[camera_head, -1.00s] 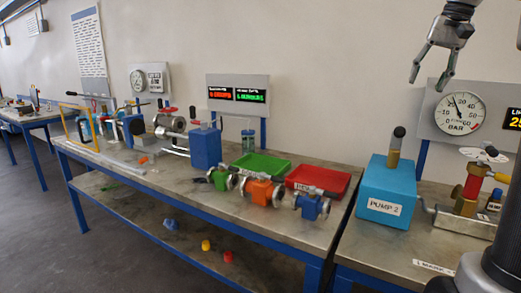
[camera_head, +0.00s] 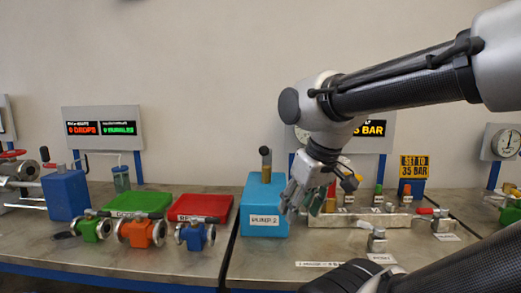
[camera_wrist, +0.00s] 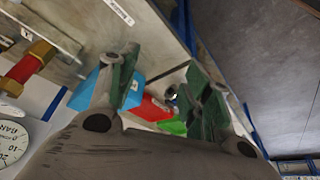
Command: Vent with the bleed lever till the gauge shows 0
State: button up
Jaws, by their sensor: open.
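My gripper (camera_head: 300,203) is open and empty, hanging just right of the blue PUMP 2 box (camera_head: 262,222) in the head view. Its two open fingers also show in the wrist view (camera_wrist: 160,95). The dial gauge (camera_wrist: 12,142) is cut off at the wrist view's left edge, and its needle cannot be read; in the head view my arm covers most of it. A display beside it (camera_head: 370,128) shows 35 BAR, its left part possibly hidden. A metal block (camera_head: 335,220) carries several valves and a red-handled part (camera_head: 425,211). I cannot tell which part is the bleed lever.
A green tray (camera_head: 140,200) and red tray (camera_head: 200,207) lie left of the pump, with green, orange and blue flanged valves before them. A small metal fitting (camera_head: 377,240) stands on the bench front. A SET TO 35 BAR sign (camera_head: 413,166) stands behind.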

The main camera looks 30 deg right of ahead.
aim_at(442, 211)
jog(key=z, duration=1.55)
